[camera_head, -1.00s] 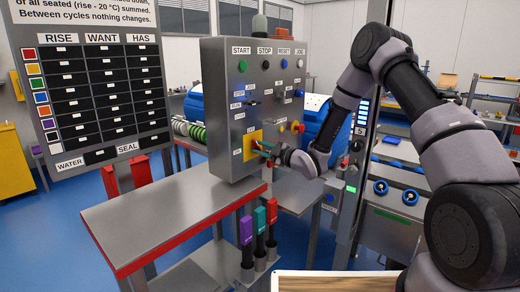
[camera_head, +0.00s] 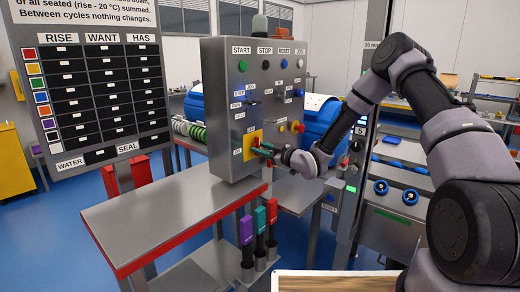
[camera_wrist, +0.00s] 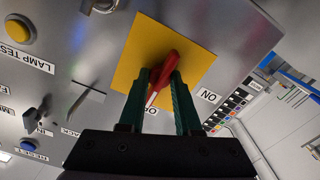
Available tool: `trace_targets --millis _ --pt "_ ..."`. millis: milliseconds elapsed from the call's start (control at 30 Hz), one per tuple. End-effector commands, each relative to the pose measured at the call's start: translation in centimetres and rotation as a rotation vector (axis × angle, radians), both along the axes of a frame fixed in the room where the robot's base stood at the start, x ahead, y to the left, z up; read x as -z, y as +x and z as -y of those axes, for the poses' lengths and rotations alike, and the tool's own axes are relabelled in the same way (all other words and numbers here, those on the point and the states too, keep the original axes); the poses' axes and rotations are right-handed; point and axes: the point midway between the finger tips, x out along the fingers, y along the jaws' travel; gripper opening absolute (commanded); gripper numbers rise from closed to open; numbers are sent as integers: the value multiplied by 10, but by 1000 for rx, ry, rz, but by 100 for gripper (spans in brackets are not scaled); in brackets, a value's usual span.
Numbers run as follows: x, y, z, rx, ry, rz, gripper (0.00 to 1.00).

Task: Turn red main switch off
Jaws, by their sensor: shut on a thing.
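The red main switch (camera_wrist: 170,63) is a red handle on a yellow plate (camera_wrist: 139,38) on the grey control panel. In the wrist view its handle sits between the two green fingers of my gripper (camera_wrist: 163,88), which is shut on it. The handle slants across the plate, between a label reading ON and a partly hidden label beginning with O. In the head view the yellow plate (camera_head: 249,148) is at the panel's lower part, and my gripper (camera_head: 262,150) covers most of the switch.
The grey panel (camera_head: 225,110) carries buttons, small switches and labels. A yellow button (camera_wrist: 18,31) and other levers lie near my gripper in the wrist view. A red-edged table (camera_head: 165,215) stands below the panel, with purple, teal and red handles (camera_head: 271,212) beside it.

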Motion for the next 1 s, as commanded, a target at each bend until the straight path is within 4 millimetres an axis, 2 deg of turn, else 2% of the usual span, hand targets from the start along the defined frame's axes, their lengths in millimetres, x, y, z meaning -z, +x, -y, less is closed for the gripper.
trace_targets --millis 367,400,433,467,800,1000 --pt "2 0 1 2 1 -8 0" --pt "2 0 1 2 1 -8 44" --pt "2 0 1 2 1 -8 55" --pt "2 0 1 2 0 -8 62" --pt "1 -1 2 1 1 -4 62" --pt "1 -16 23 2 0 -5 62"
